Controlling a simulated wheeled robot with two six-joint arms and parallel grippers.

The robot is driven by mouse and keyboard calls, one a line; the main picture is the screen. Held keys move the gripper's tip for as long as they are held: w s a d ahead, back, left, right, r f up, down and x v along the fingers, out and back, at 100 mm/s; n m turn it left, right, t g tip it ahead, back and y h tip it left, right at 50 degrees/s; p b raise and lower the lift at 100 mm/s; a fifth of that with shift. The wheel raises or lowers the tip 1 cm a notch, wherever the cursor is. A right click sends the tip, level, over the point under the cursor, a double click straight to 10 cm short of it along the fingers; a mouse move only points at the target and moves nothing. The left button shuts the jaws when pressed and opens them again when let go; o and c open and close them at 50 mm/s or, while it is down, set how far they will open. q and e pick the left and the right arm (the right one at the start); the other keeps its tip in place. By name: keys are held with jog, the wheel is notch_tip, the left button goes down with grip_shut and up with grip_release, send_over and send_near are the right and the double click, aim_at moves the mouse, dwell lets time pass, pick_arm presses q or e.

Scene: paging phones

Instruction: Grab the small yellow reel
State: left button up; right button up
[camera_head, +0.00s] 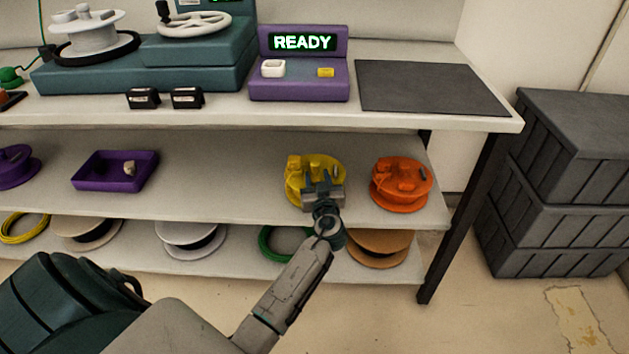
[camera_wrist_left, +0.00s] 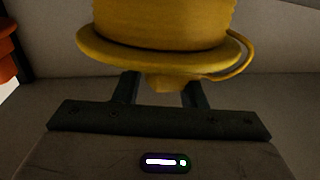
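The small yellow reel (camera_head: 312,168) stands on the middle shelf, left of an orange reel. My left gripper (camera_head: 321,187) is at the reel's near side and hides part of it. In the left wrist view the yellow reel (camera_wrist_left: 160,28) fills the top, with its flange close to the fingers. The two dark fingers (camera_wrist_left: 162,92) stand apart, and a yellow knob-like part of the reel shows between them. Whether they press on it I cannot tell. My right gripper is not in view.
The orange reel (camera_head: 402,184) stands close on the right. A purple tray (camera_head: 115,170) lies further left on the same shelf. The worktop above bears a purple READY device (camera_head: 299,85) and a dark mat (camera_head: 430,86). Grey crates (camera_head: 560,180) stand right of the shelving.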

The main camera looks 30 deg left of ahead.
aim_at(316, 166)
pick_arm(q)
jog(key=x, duration=0.4)
jog(key=shift+w+a+r, duration=0.1)
jog(key=shift+w+r, duration=0.1)
jog(key=shift+w, duration=0.1)
jog(key=shift+c, duration=0.5)
grip_shut()
jog(key=shift+r, duration=0.1)
dwell(0.5)
